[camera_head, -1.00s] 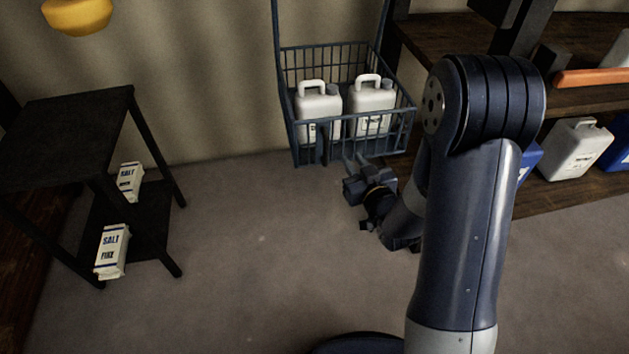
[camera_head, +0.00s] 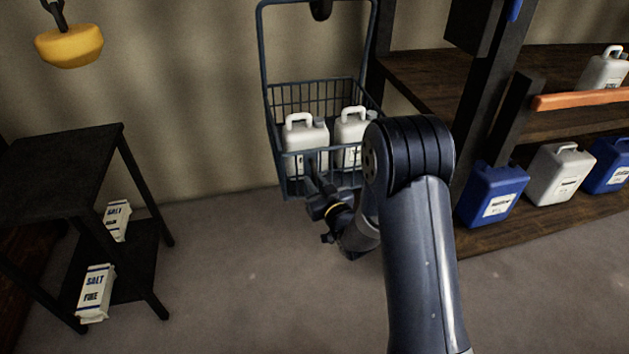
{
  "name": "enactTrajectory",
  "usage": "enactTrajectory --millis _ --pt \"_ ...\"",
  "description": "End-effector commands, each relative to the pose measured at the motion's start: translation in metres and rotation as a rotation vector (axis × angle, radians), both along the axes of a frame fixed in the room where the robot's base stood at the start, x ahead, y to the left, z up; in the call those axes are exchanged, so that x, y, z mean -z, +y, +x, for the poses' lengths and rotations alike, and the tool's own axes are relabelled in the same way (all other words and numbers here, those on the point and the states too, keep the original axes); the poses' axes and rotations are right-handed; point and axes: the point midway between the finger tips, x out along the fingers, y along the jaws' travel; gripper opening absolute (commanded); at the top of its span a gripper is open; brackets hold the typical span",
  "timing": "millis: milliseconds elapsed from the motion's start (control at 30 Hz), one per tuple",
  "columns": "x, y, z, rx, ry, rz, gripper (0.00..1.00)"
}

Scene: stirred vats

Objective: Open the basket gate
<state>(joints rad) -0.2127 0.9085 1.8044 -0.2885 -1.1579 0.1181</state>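The basket (camera_head: 277,140) is a blue-grey wire cage hanging from a tall frame at the back wall. Its front, the barred gate side (camera_head: 292,172), stands upright and looks closed. Two white jugs, a left one (camera_head: 305,142) and a right one (camera_head: 352,128), stand inside. My gripper (camera_head: 313,177) is at the front of the basket, near the middle of the gate. Its dark fingers overlap the bars in the picture. I cannot tell whether they touch the gate, or whether they are apart or closed. My arm hides the basket's lower right corner.
A wooden shelf (camera_head: 420,85) with blue and white jugs stands close on the right. A black stand (camera_head: 60,165) with salt cartons (camera_head: 97,292) is on the left. A yellow weight (camera_head: 68,45) hangs at upper left. The floor (camera_head: 235,270) between is clear.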

Motion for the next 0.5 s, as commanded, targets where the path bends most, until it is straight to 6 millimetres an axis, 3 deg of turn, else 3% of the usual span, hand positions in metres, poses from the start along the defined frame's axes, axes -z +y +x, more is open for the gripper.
enactTrajectory --millis 367,500 --pt "-0.0001 0.0037 0.0067 0.000 0.000 0.001 0.19" --pt "-0.0002 0.0036 0.0066 0.000 0.000 0.000 0.10"
